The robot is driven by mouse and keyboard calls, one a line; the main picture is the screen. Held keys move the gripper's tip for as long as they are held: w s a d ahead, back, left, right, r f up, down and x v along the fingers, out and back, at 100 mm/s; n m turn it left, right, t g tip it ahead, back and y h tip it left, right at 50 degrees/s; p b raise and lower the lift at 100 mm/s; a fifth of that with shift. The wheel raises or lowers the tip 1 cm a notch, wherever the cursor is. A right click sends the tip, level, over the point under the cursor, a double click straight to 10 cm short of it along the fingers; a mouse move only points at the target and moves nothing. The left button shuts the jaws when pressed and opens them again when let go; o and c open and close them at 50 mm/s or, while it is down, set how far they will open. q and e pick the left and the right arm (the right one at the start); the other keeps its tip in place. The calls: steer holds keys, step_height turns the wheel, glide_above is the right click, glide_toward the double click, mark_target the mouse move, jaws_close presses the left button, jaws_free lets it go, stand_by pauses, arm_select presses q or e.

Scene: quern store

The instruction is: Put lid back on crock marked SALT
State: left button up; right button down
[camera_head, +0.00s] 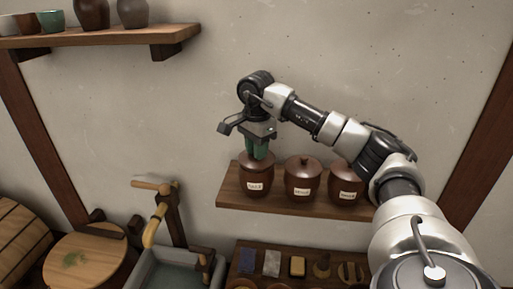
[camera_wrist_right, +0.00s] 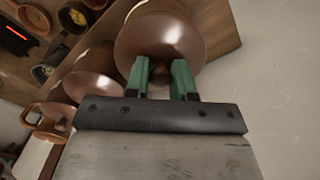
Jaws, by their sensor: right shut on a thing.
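Three brown lidded crocks with pale labels stand in a row on a wooden wall shelf (camera_head: 230,190): a left crock (camera_head: 257,187), a middle crock (camera_head: 302,181) and a right crock (camera_head: 344,182). The label lettering is too small to read surely. My right gripper (camera_head: 259,152) points down over the left crock, its green fingers shut on the knob of a brown lid. In the right wrist view this lid (camera_wrist_right: 150,35) is close up, with the fingers (camera_wrist_right: 161,80) around its knob. The lid is at the crock's mouth; I cannot tell if it is fully seated. My left gripper is out of view.
An upper shelf (camera_head: 110,40) with pots is at the upper left. Below are a grey basin (camera_head: 170,270), a round wooden lid (camera_head: 85,258), a barrel (camera_head: 20,235) and a rack (camera_head: 275,252) of small items. The wall left of the crocks is clear.

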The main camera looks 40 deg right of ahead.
steer(key=shift+c, duration=2)
jaws_free()
steer(key=shift+r, duration=0.1)
steer(key=shift+r+p, duration=0.3)
steer(key=shift+r, duration=3.15)
steer(key=shift+c, duration=0.4)
jaws_close()
